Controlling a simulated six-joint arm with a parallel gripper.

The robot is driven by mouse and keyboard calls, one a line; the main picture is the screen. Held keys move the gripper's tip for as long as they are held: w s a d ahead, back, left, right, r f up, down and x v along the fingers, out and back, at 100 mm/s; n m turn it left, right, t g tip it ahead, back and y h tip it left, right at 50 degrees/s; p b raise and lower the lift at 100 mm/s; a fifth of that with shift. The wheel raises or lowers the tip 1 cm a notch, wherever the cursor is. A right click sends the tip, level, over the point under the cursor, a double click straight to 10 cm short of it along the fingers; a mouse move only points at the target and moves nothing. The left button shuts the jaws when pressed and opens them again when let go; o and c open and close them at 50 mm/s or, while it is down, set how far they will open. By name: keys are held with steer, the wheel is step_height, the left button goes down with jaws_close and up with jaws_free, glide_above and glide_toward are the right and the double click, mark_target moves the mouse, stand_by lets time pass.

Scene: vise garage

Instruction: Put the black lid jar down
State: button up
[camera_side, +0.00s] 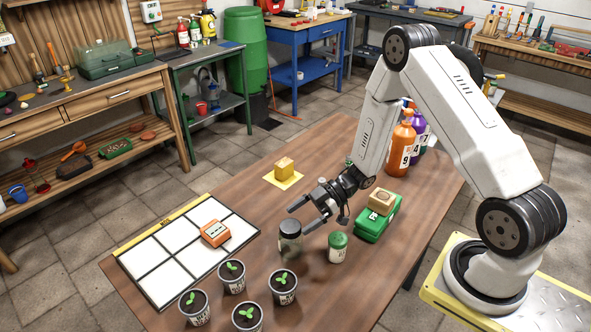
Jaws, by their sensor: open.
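The black lid jar (290,241) stands upright on the brown wooden table (320,290). It is a clear jar with a dark lid, and its lower part looks slightly blurred against the wood. My gripper (301,217) is open, with its dark fingers just above and to the right of the jar's lid. The fingers hold nothing. Whether a fingertip touches the lid cannot be told from this angle.
A green-lidded jar (338,246) stands close right. Several potted seedlings (232,276) stand in front. A white grid board (160,262) with an orange box (215,233) lies left. A green case (378,219), a yellow block (284,165) and bottles (400,145) stand farther back.

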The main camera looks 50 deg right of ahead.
steer(key=shift+v, duration=0.85)
step_height(320, 180, up, 7)
steer(key=shift+a, duration=0.15)
steer(key=shift+f, duration=0.1)
steer(key=shift+w, duration=0.15)
step_height(320, 180, up, 4)
steer(key=w+d+m+t+h, duration=0.3)
steer(key=m+h, duration=0.5)
steer(key=h, duration=0.3)
steer(key=s+a+m+g, duration=0.2)
steer(key=s, duration=0.4)
steer(key=s+a+m+g+h, duration=0.1)
steer(key=s+a+m+g, duration=0.1)
steer(key=s, duration=0.5)
steer(key=shift+s+a+r+m+g, duration=0.15)
steer(key=shift+r+m+g, duration=0.15)
steer(key=shift+m+g, duration=0.45)
